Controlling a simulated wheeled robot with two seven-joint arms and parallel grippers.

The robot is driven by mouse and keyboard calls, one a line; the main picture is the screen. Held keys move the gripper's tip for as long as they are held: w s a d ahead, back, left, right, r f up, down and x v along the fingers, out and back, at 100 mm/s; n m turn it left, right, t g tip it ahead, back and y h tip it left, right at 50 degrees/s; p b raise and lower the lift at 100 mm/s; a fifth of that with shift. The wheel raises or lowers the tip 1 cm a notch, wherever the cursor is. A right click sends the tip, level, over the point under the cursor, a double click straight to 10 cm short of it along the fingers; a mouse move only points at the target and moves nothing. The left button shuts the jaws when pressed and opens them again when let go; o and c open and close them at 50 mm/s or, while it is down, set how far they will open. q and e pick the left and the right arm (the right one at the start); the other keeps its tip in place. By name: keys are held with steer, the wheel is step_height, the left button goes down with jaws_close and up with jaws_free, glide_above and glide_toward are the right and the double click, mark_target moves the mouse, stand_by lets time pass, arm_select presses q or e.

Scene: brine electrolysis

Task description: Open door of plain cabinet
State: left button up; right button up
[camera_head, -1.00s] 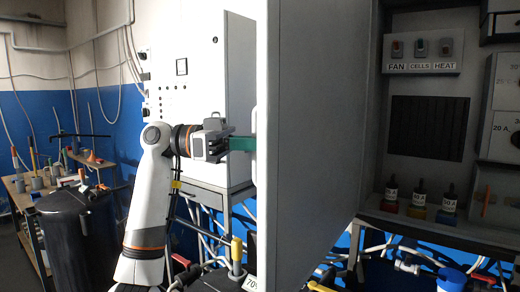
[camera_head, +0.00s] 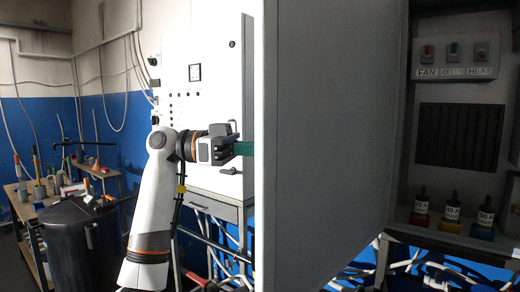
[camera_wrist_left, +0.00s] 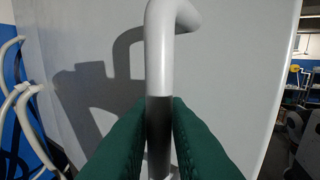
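The grey cabinet door (camera_head: 335,140) stands open and fills the middle of the head view, its free edge toward me. The cabinet interior (camera_head: 400,185) shows to its right. My left gripper (camera_head: 248,148) reaches the door's outer face from the left; its green fingertips are partly hidden behind the door edge. In the left wrist view, the grey door handle (camera_wrist_left: 160,60) is an upright bar with a bent top. The gripper's green fingers (camera_wrist_left: 160,110) lie on both sides of the bar and appear closed on it. My right gripper is not in view.
Inside the cabinet are a FAN, CELLS, HEAT switch panel (camera_head: 454,57), a black vent (camera_head: 458,136) and several small bottles (camera_head: 453,212). Behind my left arm stand a light cabinet with a meter (camera_head: 215,100), a black barrel (camera_head: 80,245) and a cluttered bench (camera_head: 28,210).

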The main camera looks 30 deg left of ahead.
arm_select(q)
steer(key=shift+o, duration=1.3)
steer(key=b+v, duration=0.2)
steer(key=v, duration=1)
steer(key=shift+b, duration=0.35)
